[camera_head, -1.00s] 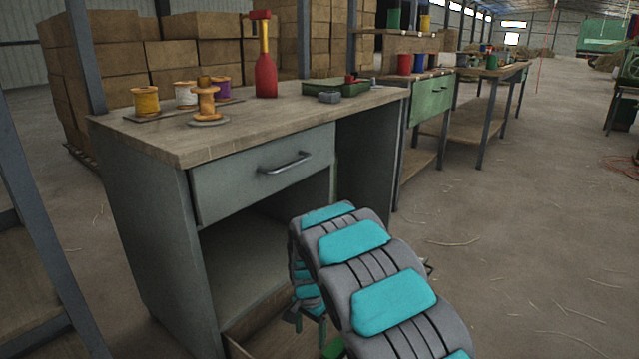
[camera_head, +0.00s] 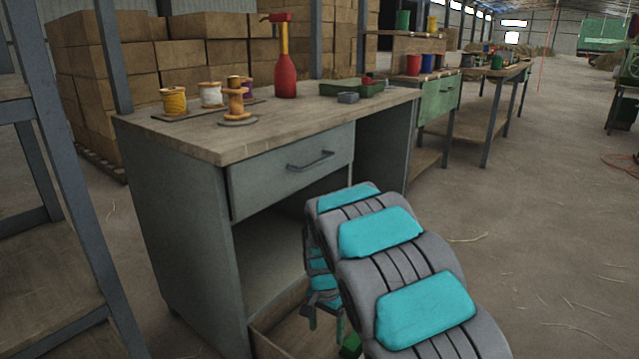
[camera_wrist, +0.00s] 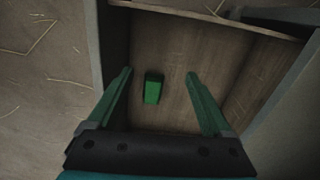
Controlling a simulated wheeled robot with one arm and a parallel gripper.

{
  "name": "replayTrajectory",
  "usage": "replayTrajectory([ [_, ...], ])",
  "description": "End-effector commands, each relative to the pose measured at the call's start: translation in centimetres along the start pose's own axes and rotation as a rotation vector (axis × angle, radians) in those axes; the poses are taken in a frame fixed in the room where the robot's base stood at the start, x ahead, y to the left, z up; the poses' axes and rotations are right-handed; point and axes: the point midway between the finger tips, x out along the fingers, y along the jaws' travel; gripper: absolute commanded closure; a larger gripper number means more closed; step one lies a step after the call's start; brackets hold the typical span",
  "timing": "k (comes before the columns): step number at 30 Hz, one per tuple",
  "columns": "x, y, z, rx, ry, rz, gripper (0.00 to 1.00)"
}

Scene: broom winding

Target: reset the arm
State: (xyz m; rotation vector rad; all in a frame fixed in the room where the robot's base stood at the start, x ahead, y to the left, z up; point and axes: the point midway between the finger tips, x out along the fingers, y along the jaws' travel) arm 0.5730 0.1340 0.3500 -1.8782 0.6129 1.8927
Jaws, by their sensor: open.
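My gripper (camera_wrist: 160,98) is open and empty in the wrist view, its two green fingers spread apart and pointing down into a wooden box. In the head view my gripper (camera_head: 327,318) hangs low at the front of the desk, partly hidden behind my grey and teal arm. A small green block (camera_wrist: 153,88) lies on the box floor, seen between the fingers and apart from both. It also shows in part in the head view (camera_head: 351,345). The wooden box (camera_head: 285,330) stands low beside the desk's open lower compartment; much of it is hidden by my arm.
The desk (camera_head: 190,133) has a shut drawer (camera_head: 290,170). On top are several spools (camera_head: 235,100), a red bottle-like tool (camera_head: 286,75) and a green tray (camera_head: 350,88). A shelf frame (camera_head: 75,170) stands at left.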

Motion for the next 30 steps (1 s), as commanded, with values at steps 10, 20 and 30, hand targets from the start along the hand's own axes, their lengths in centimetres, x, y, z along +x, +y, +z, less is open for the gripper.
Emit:
replayTrajectory([
  [10, -8.9, 8.3, 2.2, -0.094, -0.01, 0.021, 0.16],
  [20, -16.4, 17.8, 7.8, -0.235, -0.051, 0.033, 0.16],
  [30, -21.3, 26.4, 15.7, -0.414, -0.099, 0.027, 0.16],
])
